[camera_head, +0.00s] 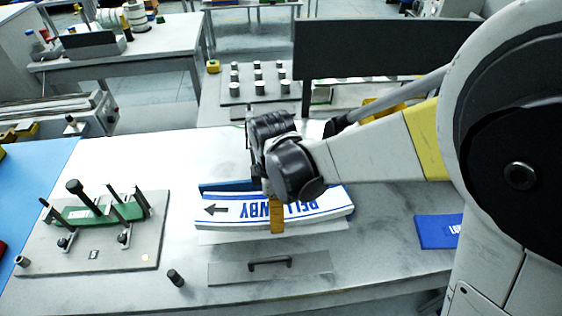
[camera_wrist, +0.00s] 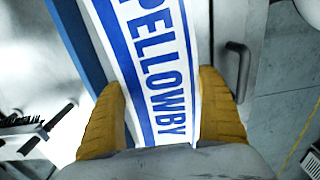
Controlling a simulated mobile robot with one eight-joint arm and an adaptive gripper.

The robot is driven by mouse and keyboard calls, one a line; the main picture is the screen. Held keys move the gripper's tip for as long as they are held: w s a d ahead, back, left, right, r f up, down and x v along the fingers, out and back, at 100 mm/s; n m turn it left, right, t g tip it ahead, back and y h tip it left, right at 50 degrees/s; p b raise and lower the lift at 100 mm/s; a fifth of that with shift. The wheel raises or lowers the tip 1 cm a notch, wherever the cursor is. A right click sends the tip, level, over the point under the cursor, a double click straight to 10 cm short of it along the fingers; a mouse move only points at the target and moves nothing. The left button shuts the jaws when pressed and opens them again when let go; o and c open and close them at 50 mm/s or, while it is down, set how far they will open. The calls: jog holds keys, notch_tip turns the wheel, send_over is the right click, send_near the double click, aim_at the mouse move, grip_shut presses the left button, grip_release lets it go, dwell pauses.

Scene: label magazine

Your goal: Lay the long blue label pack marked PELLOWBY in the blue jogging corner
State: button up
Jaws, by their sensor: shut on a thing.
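The long label pack (camera_head: 238,208) is white with blue stripes and blue PELLOWBY lettering, reading upside down in the head view. It bends slightly along its length and a black arrow shows at its left end. My gripper (camera_head: 274,200) is shut on it, with yellow fingers on its two long sides; the wrist view shows the pack (camera_wrist: 150,50) between the fingers (camera_wrist: 165,112). A blue wall (camera_head: 226,186), seemingly the jogging corner, runs along the pack's far side; it also shows in the wrist view (camera_wrist: 80,35). Whether the pack touches its floor is hidden.
A grey plate with a black handle (camera_head: 270,266) lies in front. A fixture holding a green pack (camera_head: 90,213) stands left, with a small black post (camera_head: 175,277) beside it. A blue pack (camera_head: 437,231) lies right. A dark panel (camera_head: 385,48) stands behind.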

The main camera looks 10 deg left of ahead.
jog(key=shift+r, duration=0.1)
jog(key=shift+f+b, duration=0.4)
jog(key=shift+f, duration=0.1)
jog(key=shift+f, duration=0.2)
jog(key=o, duration=1.3)
jog(key=shift+c, duration=0.2)
jog(key=shift+r, duration=0.1)
jog(key=shift+r, duration=0.1)
